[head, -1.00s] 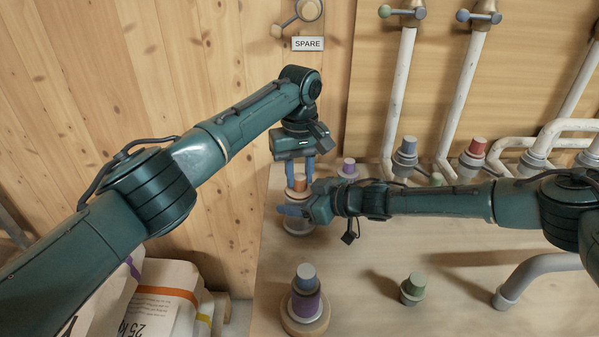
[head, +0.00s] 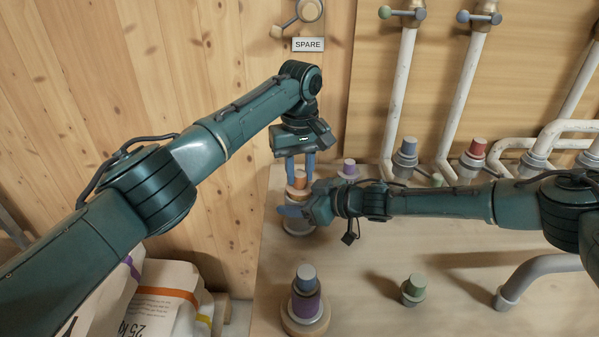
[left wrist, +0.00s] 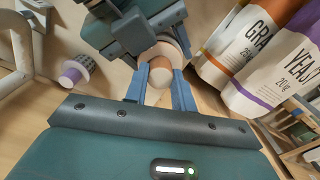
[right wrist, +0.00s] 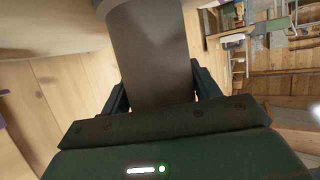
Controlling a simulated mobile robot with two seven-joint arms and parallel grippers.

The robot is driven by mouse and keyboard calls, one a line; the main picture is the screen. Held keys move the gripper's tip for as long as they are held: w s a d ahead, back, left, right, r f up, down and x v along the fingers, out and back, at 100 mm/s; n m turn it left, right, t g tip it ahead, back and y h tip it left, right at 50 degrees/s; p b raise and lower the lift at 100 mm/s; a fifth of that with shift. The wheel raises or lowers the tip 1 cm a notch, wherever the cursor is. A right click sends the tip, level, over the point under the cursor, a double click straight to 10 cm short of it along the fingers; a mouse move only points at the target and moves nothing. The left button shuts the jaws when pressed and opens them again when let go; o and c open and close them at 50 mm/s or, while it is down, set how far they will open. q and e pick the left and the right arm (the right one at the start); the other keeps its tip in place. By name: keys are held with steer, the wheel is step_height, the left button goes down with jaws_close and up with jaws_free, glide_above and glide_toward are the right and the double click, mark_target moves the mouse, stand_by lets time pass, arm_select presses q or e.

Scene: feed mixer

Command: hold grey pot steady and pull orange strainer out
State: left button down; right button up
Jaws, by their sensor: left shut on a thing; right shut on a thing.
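The orange strainer (head: 299,179) stands upright at the grey pot at the back left of the bench. My left gripper (head: 300,176) points down from above, shut on the strainer's orange top, which also shows between the fingers in the left wrist view (left wrist: 160,74). My right gripper (head: 293,211) comes in level from the right and is shut on the grey pot, whose wall fills the space between the fingers in the right wrist view (right wrist: 150,50). My right gripper hides most of the pot in the head view. How deep the strainer sits is hidden.
A purple piece with a blue-grey top (head: 306,294) stands on a round base in front. A green-topped piece (head: 413,288) is to its right. A purple-topped piece (head: 348,168) stands close behind my right gripper. White pipes (head: 400,90) line the back; feed bags (head: 165,300) are at lower left.

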arm_select(q)
steer(key=shift+r, duration=0.55)
steer(key=shift+r, duration=0.1)
steer(key=shift+r, duration=2.4)
arm_select(e)
steer(key=o, duration=1.3)
